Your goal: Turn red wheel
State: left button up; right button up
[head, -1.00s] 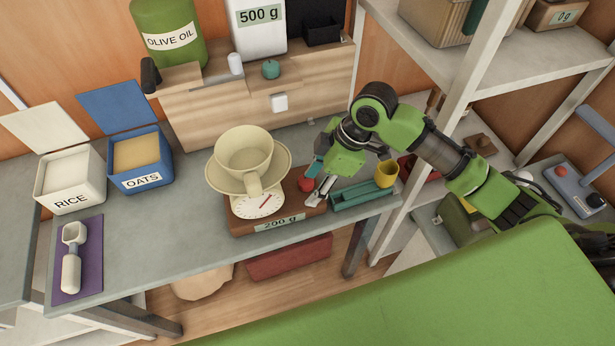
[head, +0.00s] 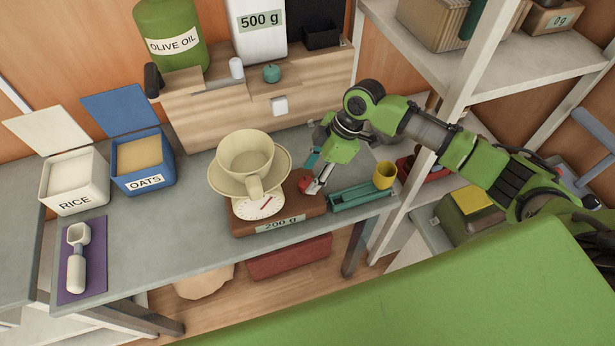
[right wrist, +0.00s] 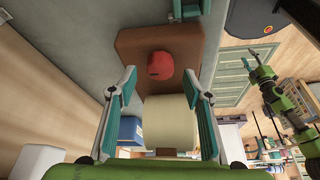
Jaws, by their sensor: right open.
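The red wheel (head: 304,185) sits on the right end of the brown kitchen scale (head: 240,222), beside its white dial. In the right wrist view the red wheel (right wrist: 160,66) lies ahead, between the lines of the two teal-padded fingers. My right gripper (head: 317,183) is open at the wheel's right side; it also shows in the right wrist view (right wrist: 160,80). Whether a finger touches the wheel I cannot tell. A cream cup (head: 246,152) on a saucer stands on the scale. A green arm, apparently my left, shows small in the right wrist view; its gripper (right wrist: 262,74) is unclear.
A teal tray (head: 352,199) and a yellow cup (head: 384,175) stand right of the scale. Rice (head: 72,188) and oats (head: 143,174) boxes and a scoop (head: 76,258) are on the left. A wooden shelf unit (head: 210,120) stands behind. The counter between scoop and scale is clear.

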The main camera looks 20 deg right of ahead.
aim_at(307, 181)
jog(key=shift+x, duration=1.7)
jog(key=c, duration=1.1)
